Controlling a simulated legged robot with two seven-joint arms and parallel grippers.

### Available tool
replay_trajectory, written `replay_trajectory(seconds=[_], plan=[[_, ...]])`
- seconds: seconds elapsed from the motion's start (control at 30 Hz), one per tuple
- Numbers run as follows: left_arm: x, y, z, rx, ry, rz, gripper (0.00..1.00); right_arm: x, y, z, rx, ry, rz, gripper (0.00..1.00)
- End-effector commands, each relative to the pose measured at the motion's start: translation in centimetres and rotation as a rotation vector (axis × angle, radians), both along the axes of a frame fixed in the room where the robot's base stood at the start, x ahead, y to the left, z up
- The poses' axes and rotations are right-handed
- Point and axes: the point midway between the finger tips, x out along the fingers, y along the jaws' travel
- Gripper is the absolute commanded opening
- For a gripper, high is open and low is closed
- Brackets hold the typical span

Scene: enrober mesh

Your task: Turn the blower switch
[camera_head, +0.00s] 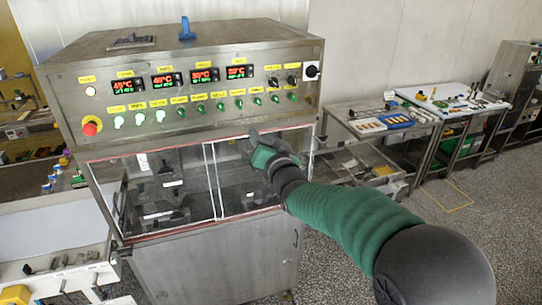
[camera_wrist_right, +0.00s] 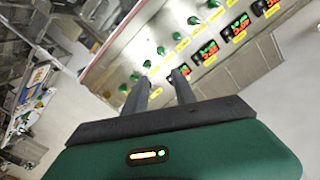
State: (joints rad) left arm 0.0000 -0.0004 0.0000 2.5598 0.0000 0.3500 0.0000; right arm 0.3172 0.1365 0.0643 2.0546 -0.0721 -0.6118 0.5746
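The steel control panel (camera_head: 130,75) carries a row of green knobs (camera_head: 220,106) with yellow labels. I cannot read which label names the blower switch. Black knobs (camera_head: 291,80) sit at the panel's upper right. My right gripper (camera_head: 252,139) is in front of the clear window below the green knobs, apart from them. In the right wrist view its two dark fingers (camera_wrist_right: 158,82) are spread with nothing between them, pointing toward the panel. Green knobs (camera_wrist_right: 161,51) show beyond the fingertips there. My left gripper is not in view.
A red emergency button (camera_head: 91,126) and lit green buttons (camera_head: 139,118) are at the panel's left. Red digital displays (camera_head: 163,80) are above the knobs. Clear sliding windows (camera_head: 165,190) lie below. A white table (camera_head: 455,95) with small items stands at right.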

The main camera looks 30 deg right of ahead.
Motion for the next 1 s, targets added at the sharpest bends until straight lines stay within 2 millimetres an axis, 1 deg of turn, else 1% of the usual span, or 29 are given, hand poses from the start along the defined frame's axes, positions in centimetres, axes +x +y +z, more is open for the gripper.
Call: replay_trajectory(seconds=[0.03, 0.13, 0.3, 0.47, 0.5, 0.53, 0.6, 0.7, 0.83, 1.0], plan=[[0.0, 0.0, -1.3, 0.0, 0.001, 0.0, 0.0, -1.1, 0.2, -0.6, -0.002, -0.004, -0.001, 0.33], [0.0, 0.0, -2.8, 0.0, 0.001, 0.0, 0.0, -3.8, 0.8, -0.7, -0.003, -0.004, 0.0, 0.33], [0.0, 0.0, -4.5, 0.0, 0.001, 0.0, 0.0, -8.1, 1.7, -0.6, -0.002, -0.002, 0.001, 0.33], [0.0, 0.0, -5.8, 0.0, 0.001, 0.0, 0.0, -11.6, 2.4, -0.6, 0.0, -0.002, 0.001, 0.33], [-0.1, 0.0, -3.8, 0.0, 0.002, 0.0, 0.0, -11.9, 2.5, 0.4, 0.002, 0.006, 0.001, 0.33], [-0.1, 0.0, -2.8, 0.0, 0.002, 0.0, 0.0, -12.0, 2.5, 0.6, 0.003, 0.009, 0.002, 0.33], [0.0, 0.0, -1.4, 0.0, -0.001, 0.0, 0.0, -12.4, 2.6, 0.6, 0.002, 0.009, 0.002, 0.33], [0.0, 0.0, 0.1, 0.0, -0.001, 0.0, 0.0, -13.2, 2.7, 0.4, 0.003, 0.008, 0.001, 0.33], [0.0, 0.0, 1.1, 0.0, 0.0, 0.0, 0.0, -13.9, 2.9, 0.1, 0.003, 0.007, 0.001, 0.33], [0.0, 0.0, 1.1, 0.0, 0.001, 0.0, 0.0, -14.1, 2.9, -0.3, 0.001, 0.005, -0.001, 0.33]])
